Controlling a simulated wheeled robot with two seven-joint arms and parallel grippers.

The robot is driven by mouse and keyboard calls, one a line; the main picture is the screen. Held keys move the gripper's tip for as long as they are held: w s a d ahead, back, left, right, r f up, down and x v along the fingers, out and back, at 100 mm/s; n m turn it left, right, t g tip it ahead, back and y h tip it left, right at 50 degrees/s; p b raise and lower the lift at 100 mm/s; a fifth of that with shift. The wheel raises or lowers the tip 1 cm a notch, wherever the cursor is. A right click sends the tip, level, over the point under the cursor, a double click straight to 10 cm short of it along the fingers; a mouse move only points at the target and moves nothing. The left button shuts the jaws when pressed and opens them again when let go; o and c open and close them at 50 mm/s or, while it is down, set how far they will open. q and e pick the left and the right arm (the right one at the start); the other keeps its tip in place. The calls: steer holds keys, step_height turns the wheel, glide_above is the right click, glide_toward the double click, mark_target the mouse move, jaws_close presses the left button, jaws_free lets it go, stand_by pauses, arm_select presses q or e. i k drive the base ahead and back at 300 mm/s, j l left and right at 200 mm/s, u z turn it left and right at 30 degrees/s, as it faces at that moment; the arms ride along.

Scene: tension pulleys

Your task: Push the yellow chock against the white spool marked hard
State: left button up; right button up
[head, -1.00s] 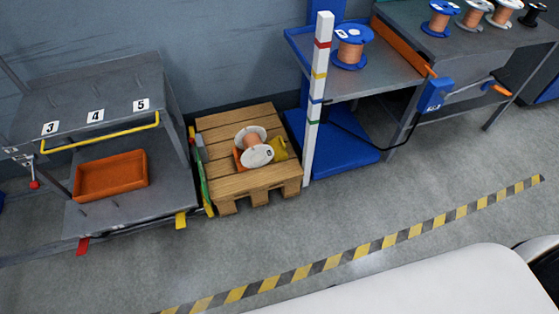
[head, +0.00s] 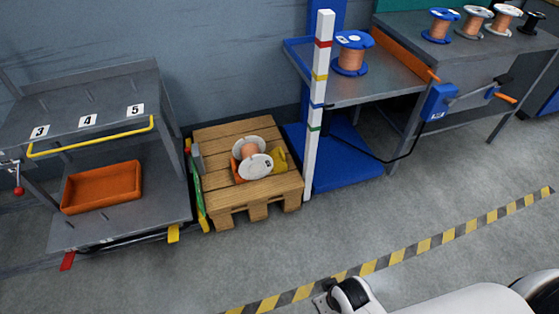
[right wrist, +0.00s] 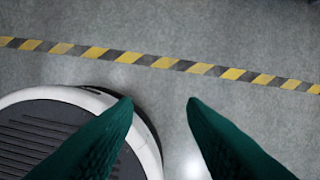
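The white spool (head: 256,167) with copper-coloured winding lies on its side on the wooden pallet (head: 229,195) in the head view. The yellow chock (head: 281,160) sits at its right side, partly behind the flange; I cannot tell whether they touch. An orange piece (head: 236,171) shows at the spool's left side. Any marking on the spool is too small to read. My right gripper (right wrist: 160,103) shows in the right wrist view, with its two green fingers apart, empty, above the grey floor and well away from the pallet. My left gripper is not in view.
A grey cart (head: 170,150) with an orange tray (head: 102,187) stands left of the pallet. A white post (head: 317,105) with coloured bands and a blue platform (head: 345,165) stand right. The floor before the pallet is clear up to the striped tape (head: 410,249).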

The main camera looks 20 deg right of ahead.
mark_target(278, 156)
steer(key=i+j, duration=0.4)
steer(key=i, duration=0.15)
steer(key=i+j, duration=0.4)
steer(key=i, duration=0.2)
steer(key=l+z, duration=0.05)
